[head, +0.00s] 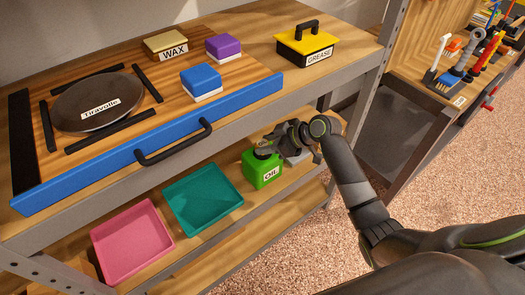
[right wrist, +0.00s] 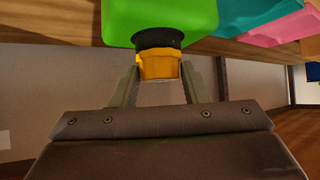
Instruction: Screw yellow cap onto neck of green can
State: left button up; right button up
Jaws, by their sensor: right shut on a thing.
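The green can (head: 259,172), labelled OIL, stands on the lower wooden shelf. In the right wrist view the green can (right wrist: 160,17) shows upside down at the top, with its dark neck (right wrist: 158,39). The yellow cap (right wrist: 160,66) sits between the fingers of my right gripper (right wrist: 160,85), which is shut on it. The cap lines up with the neck and appears to meet it; I cannot tell whether the threads are engaged. In the head view my right gripper (head: 266,150) is over the can's top and hides the cap. My left gripper is not in view.
A teal tray (head: 203,198) and a pink tray (head: 132,242) stand left of the can on the lower shelf. The blue-edged drawer (head: 100,175) with its black handle (head: 174,146) is above. A grey upright post (head: 384,60) stands right of the shelf.

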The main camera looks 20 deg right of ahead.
grip_shut()
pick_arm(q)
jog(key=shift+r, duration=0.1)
